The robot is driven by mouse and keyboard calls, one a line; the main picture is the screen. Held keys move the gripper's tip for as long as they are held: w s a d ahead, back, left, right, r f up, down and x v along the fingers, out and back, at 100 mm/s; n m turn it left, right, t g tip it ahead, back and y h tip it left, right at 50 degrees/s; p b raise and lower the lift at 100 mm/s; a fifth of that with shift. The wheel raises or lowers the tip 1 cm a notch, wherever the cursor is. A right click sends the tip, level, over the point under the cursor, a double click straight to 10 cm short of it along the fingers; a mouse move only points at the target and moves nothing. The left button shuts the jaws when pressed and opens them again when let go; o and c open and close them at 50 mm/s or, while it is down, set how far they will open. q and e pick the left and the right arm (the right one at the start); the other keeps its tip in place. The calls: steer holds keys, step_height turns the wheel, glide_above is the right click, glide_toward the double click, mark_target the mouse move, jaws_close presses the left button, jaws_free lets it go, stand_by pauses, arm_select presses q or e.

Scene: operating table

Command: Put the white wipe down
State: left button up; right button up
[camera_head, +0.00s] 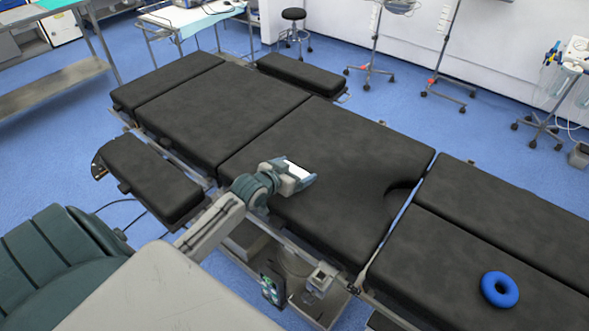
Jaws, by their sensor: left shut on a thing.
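The white wipe (297,169) shows as a small white patch at the fingers of my left gripper (304,177). My left gripper is shut on it, over the middle section of the black padded operating table (330,150). The gripper hides part of the wipe. I cannot tell whether the wipe touches the pad or is held just above it. My right gripper is not in view.
A blue ring (499,289) lies on the table's right section. Gaps separate the table's pads. A side pad (152,178) sits at the near left. The pad around my left gripper is clear. A stool (294,32) and wheeled stands are behind.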

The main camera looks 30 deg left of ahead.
arm_select(q)
steer(key=shift+f, duration=0.1)
steer(key=o, duration=0.7)
steer(key=shift+s, duration=0.1)
steer(key=v, duration=1.2)
